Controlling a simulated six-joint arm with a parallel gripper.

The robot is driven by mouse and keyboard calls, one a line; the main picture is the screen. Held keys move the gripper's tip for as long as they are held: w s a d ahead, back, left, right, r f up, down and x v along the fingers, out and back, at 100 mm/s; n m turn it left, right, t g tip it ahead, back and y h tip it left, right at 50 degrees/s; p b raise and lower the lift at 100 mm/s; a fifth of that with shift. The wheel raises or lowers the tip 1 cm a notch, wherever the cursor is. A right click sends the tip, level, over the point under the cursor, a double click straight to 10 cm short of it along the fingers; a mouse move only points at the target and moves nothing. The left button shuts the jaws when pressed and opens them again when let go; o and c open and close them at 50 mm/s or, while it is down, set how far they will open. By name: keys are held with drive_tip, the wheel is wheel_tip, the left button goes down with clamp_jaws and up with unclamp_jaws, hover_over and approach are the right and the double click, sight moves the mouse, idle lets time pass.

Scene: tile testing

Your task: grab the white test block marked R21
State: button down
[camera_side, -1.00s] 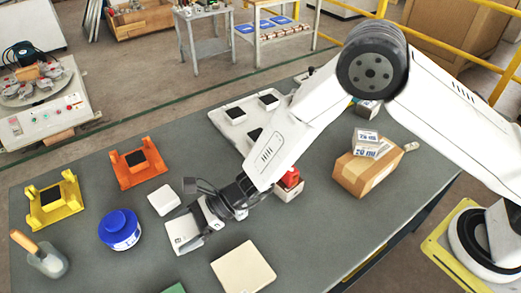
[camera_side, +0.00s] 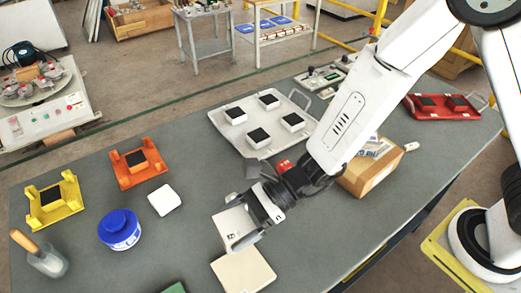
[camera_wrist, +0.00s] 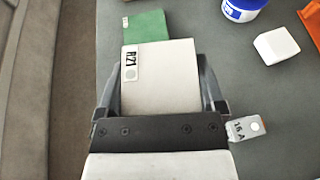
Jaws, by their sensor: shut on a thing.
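The white test block (camera_wrist: 170,85) fills the space between the two fingers of my gripper (camera_wrist: 161,75) in the wrist view, with its R21 label on the left part of its top face. In the side view my gripper (camera_side: 243,230) is shut on the same block (camera_side: 229,222), which appears raised above the grey table. The fingers and wrist hide part of the block there. A beige square tile (camera_side: 243,272) lies just below the block in the side view.
A small white block (camera_side: 164,200), a blue-lidded tub (camera_side: 120,231) and a green tile (camera_wrist: 148,27) are nearby. An orange fixture (camera_side: 137,165) and yellow fixture (camera_side: 54,203) stand left. A white tray (camera_side: 254,145) with several dark-topped blocks and a cardboard box (camera_side: 372,172) lie behind.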

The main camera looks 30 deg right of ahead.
drive_tip(key=shift+s+d+r, duration=0.4)
drive_tip(key=shift+s+d, duration=0.1)
drive_tip(key=shift+s, duration=0.1)
drive_tip(key=shift+d+f, duration=0.1)
idle(0.3)
